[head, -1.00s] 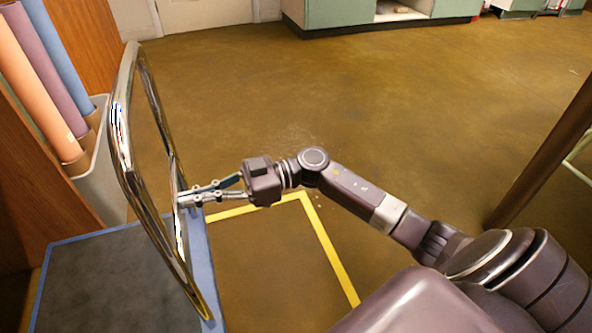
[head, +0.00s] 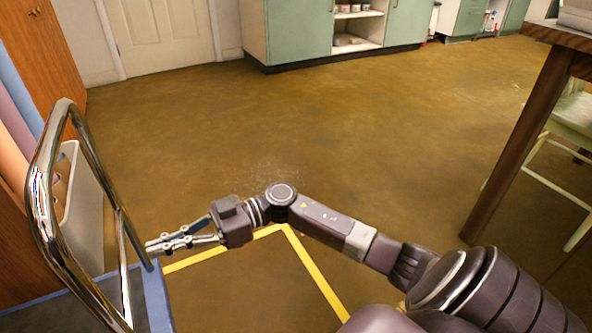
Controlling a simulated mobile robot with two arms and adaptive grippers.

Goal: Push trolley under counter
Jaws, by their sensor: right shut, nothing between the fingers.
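The trolley's chrome hoop handle (head: 44,190) stands upright at the left. Part of its blue-edged deck (head: 158,303) shows below, and the rest is cut off by the picture edge. My right gripper (head: 148,248) is shut and empty, pointing left. Its fingertips are at the handle's far post, low down near the deck edge; I cannot tell whether they touch it. I cannot tell which surface is the task's counter; a green cabinet unit (head: 296,32) stands at the back. My left gripper is not in view.
Yellow tape (head: 312,268) marks the floor right of the trolley. A pale bin (head: 82,212) and coloured rolls (head: 18,115) stand behind the handle by a wooden cabinet (head: 58,45). A table leg (head: 515,150) and pale chair (head: 570,120) are at right. The middle floor is clear.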

